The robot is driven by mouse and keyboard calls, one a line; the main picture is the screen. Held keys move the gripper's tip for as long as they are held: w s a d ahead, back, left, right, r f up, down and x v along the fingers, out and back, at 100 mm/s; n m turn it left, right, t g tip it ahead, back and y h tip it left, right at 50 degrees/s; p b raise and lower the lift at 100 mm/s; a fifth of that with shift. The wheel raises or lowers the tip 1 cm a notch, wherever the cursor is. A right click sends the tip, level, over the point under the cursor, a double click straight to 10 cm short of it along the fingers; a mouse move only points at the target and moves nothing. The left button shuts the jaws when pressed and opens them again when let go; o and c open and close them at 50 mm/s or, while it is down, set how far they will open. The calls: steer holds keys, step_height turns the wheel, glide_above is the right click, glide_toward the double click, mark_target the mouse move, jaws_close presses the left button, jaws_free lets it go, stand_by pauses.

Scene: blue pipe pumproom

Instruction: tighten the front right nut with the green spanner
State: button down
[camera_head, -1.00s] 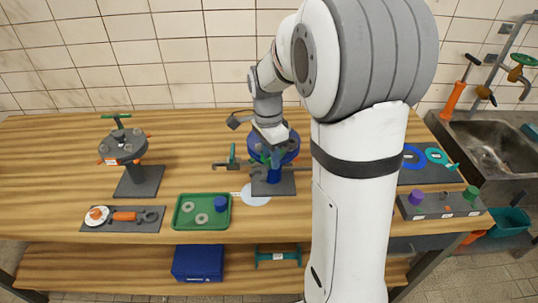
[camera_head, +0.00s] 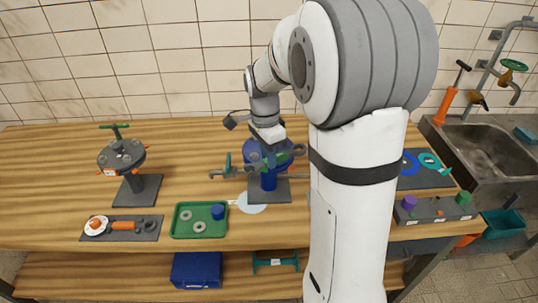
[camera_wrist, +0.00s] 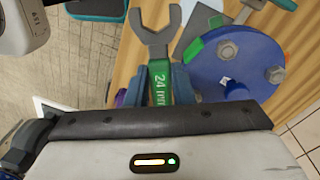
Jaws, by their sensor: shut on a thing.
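My gripper (camera_wrist: 160,92) is shut on the green spanner (camera_wrist: 159,82), whose green grip reads 24 and whose grey open jaw (camera_wrist: 157,32) points away from me. In the wrist view the blue flange (camera_wrist: 215,70) is to the right of the spanner. Grey nuts (camera_wrist: 228,49) and (camera_wrist: 275,75) sit on its face. The spanner's jaw is apart from these nuts. I cannot tell which is the front right nut. In the head view my gripper (camera_head: 268,136) is over the blue flange (camera_head: 252,152), and partly hides it.
A grey flange stand (camera_head: 122,157) is at the left. A green tray (camera_head: 180,230) holds rings and a blue cap. A sink (camera_head: 490,150) is at the right. My arm hides the table's right middle.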

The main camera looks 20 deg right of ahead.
mark_target(266, 167)
steer(key=n, duration=0.1)
steer(key=r+n, duration=0.1)
steer(key=n, duration=0.1)
steer(key=r+n+p, duration=0.1)
steer(key=n, duration=0.1)
steer(key=shift+a+r+t+y, duration=0.15)
steer(key=shift+a+t+y, duration=0.15)
steer(key=shift+a+y, duration=0.1)
steer(key=shift+f+b, duration=1.7)
steer(key=shift+f, duration=0.5)
steer(key=shift+f, duration=0.2)
steer(key=shift+f+b, duration=0.7)
steer(key=shift+f, duration=0.05)
steer(key=shift+f, duration=0.15)
